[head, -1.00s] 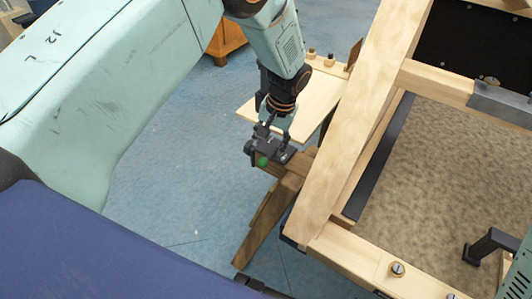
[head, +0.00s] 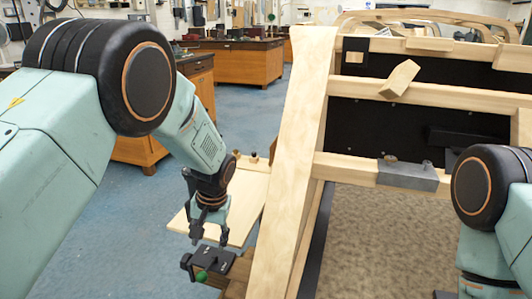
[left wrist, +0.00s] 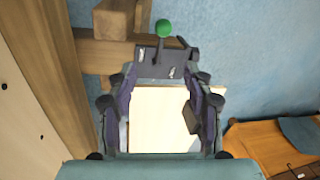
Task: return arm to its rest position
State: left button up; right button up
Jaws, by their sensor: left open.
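My left gripper (head: 210,238) hangs downward at the left of the wooden bodyframe in the head view. Its fingers are apart, with nothing seen held between them. Just below the fingertips is a small black clamp-like device with a green knob (head: 202,276), on a wooden beam. I cannot tell whether the fingers touch it. In the left wrist view, the open gripper (left wrist: 162,82) spreads its two fingers, with the black device (left wrist: 165,60) beyond the tips. My right arm (head: 490,200) shows at the right edge; its gripper is not clearly seen.
The wooden bodyframe (head: 291,150) stands close right of my left gripper. A pale board (head: 245,205) lies behind the gripper. Wooden workbenches (head: 240,62) stand farther back. Blue floor (head: 110,215) is open between them and my left arm.

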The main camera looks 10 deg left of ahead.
pick_arm(q)
jog(key=s+f+t+h, duration=0.2)
jog(key=s+f+t, duration=0.1)
jog(key=s+f, duration=0.75)
jog(key=s+a+f+g, duration=0.1)
jog(key=s+f, duration=0.1)
jog(key=s, duration=1.1)
jog(key=s+a+f+g, duration=0.2)
jog(key=s+f, duration=0.1)
jog(key=s, duration=1.1)
jog(key=shift+s+f+n+g, duration=0.3)
jog(key=shift+c, duration=0.3)
jog(key=shift+c, duration=1.2)
jog(key=shift+a, duration=0.15)
